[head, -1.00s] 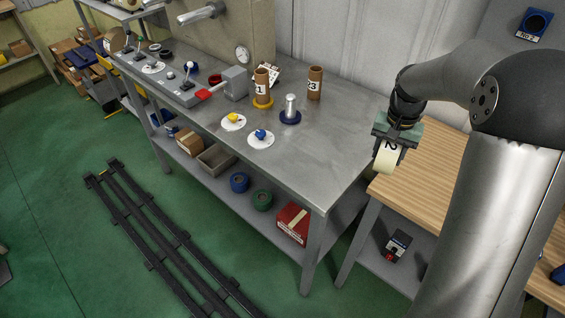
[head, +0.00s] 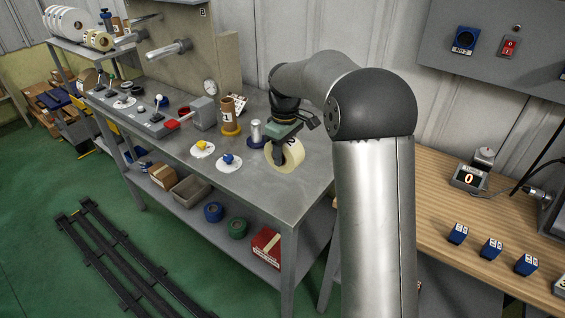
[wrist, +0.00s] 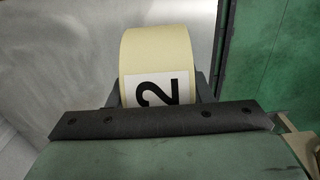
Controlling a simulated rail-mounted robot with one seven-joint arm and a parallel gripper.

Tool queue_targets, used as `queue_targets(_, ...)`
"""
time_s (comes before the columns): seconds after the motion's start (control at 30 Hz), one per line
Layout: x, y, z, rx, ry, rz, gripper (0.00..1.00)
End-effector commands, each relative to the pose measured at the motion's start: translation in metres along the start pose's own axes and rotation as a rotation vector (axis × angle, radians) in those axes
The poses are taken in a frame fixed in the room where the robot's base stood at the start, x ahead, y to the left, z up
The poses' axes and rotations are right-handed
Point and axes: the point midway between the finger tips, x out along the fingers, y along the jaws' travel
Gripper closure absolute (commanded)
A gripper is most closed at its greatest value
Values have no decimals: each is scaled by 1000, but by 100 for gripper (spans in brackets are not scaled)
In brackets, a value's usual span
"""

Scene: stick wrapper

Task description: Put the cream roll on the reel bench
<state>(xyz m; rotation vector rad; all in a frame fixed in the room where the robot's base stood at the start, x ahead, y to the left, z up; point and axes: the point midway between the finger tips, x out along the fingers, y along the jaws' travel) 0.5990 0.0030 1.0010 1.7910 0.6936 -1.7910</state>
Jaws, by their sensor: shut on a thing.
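My gripper (head: 280,148) is shut on the cream roll (head: 292,158). The roll appears over the right part of the grey metal bench (head: 235,178), right of the short metal post on a blue base (head: 256,134). I cannot tell whether the roll touches the bench top. Its round side faces the head camera, with part of it behind my gripper. In the wrist view the cream roll (wrist: 158,46) stands between my fingers, with a white label marked 2.
Left of the roll are a blue knob (head: 228,159), a yellow knob (head: 202,146) and a brown tube (head: 228,110) marked 1. A wooden-topped table (head: 440,205) with several blue blocks stands to the right. A lower shelf holds tape rolls and boxes.

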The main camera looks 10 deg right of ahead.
Motion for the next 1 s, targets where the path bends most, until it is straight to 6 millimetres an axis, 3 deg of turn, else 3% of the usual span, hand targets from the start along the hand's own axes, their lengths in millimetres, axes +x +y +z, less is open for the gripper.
queue_targets(0.2,39,23,-22,0,-2,-1,90)
queue_targets(0.47,56,33,-32,1,0,1,90)
queue_targets(0.7,87,34,-33,1,-1,0,90)
queue_targets(1.0,90,35,-33,1,0,1,90)
